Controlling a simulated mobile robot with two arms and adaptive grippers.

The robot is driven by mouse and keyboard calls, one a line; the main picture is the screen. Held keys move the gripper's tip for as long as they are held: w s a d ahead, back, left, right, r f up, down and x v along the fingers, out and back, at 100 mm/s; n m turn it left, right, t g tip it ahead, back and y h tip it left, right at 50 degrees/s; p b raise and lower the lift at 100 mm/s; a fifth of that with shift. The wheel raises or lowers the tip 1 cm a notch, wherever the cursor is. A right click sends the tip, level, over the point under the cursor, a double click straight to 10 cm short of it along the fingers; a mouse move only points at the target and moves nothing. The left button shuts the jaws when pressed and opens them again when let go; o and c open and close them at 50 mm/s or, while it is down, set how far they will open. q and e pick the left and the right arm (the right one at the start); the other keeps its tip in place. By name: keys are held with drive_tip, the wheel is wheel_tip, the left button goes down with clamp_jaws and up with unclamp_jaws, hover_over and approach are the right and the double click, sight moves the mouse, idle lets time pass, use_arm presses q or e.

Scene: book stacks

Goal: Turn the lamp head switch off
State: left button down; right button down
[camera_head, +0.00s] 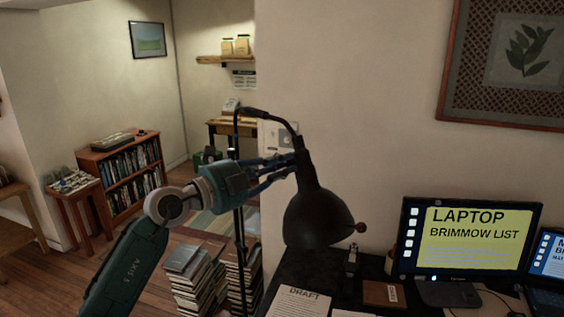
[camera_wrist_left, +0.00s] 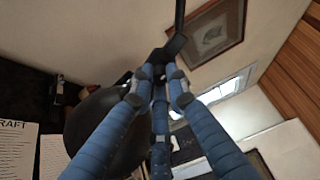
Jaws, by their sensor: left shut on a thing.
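The black desk lamp has a domed head (camera_head: 318,218) that hangs face-down from a curved neck (camera_head: 273,116). A small brown knob (camera_head: 361,227) sticks out at the right rim of the head. My left gripper (camera_head: 298,160) is shut on the lamp at its narrow top, where the neck meets the head. In the left wrist view the blue fingers (camera_wrist_left: 158,78) close at the dark joint, with the dark head (camera_wrist_left: 92,125) behind them. The fingers hide the exact part held; I cannot tell if it is a switch. My right gripper is not in view.
A dark desk (camera_head: 300,268) below the lamp carries a draft sheet (camera_head: 298,302), a small brown box (camera_head: 384,295) and a lit monitor (camera_head: 466,240). Book stacks (camera_head: 190,280) stand on the floor by the lamp pole (camera_head: 240,215). A low bookcase (camera_head: 125,168) is at the left.

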use_arm(q)
drive_tip(key=shift+r, duration=0.25)
drive_tip(key=c, duration=1.8)
unclamp_jaws()
drive_tip(key=shift+o, duration=0.6)
drive_tip(key=shift+s, duration=0.1)
drive_tip(key=shift+f, duration=0.1)
drive_tip(key=v, duration=1.2)
drive_tip(key=shift+d, duration=0.1)
